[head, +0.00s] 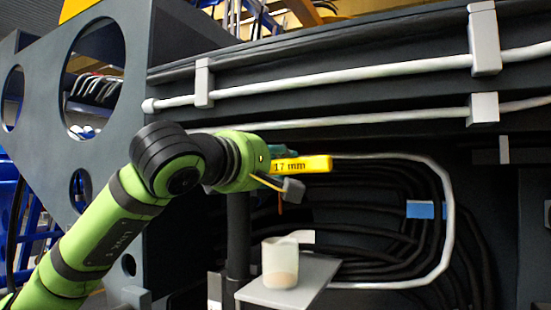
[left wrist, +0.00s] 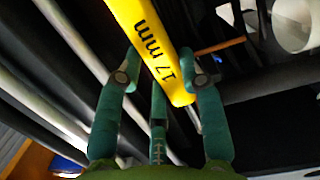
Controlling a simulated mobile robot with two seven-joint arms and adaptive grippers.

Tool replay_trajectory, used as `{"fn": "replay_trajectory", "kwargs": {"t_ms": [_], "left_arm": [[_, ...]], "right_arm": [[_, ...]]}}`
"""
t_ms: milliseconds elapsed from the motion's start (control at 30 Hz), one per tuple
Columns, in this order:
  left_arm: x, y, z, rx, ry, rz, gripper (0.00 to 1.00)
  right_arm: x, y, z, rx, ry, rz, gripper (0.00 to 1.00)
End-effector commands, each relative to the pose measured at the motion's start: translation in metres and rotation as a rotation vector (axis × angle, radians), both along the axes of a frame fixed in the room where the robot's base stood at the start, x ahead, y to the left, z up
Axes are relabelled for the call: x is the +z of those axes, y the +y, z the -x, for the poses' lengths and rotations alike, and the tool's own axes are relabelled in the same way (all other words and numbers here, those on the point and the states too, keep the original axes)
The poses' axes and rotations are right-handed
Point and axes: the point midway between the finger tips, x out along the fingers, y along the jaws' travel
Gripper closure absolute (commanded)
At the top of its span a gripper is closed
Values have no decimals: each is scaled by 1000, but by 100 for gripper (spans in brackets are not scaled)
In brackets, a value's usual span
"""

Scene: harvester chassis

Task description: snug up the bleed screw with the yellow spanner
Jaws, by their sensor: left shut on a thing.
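The yellow spanner (head: 308,164), marked "17 mm", lies about level in the head view and points right from my left gripper (head: 285,158). In the left wrist view the spanner (left wrist: 150,40) runs between the teal fingers of my left gripper (left wrist: 163,78), which is shut on it. Its end toward the palm shows; its far end leaves the picture at the top. I cannot make out the bleed screw in either view. My right gripper is not in view.
A pale cup (head: 280,264) stands on a small grey shelf (head: 318,277) below the gripper. Black hoses (head: 400,215) and a pale pipe (head: 447,220) loop behind. Clamped pipes (head: 330,77) run along the chassis above. A dark side plate (head: 60,165) with round holes is at left.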

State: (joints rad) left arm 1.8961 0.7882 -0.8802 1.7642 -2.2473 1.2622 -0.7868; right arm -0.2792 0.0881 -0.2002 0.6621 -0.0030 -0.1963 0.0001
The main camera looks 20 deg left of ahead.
Motion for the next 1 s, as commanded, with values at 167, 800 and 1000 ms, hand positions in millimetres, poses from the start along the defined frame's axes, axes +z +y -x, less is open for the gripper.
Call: {"fn": "replay_trajectory", "kwargs": {"t_ms": [167, 800, 1000], "left_arm": [[-9, -1, 0, 0, -7, -59, 100], [-27, 0, 0, 1, -14, -169, 100], [-36, 0, 0, 0, -21, -235, 100]], "right_arm": [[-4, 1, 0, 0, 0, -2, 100], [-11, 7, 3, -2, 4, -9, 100], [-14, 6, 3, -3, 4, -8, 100]]}}
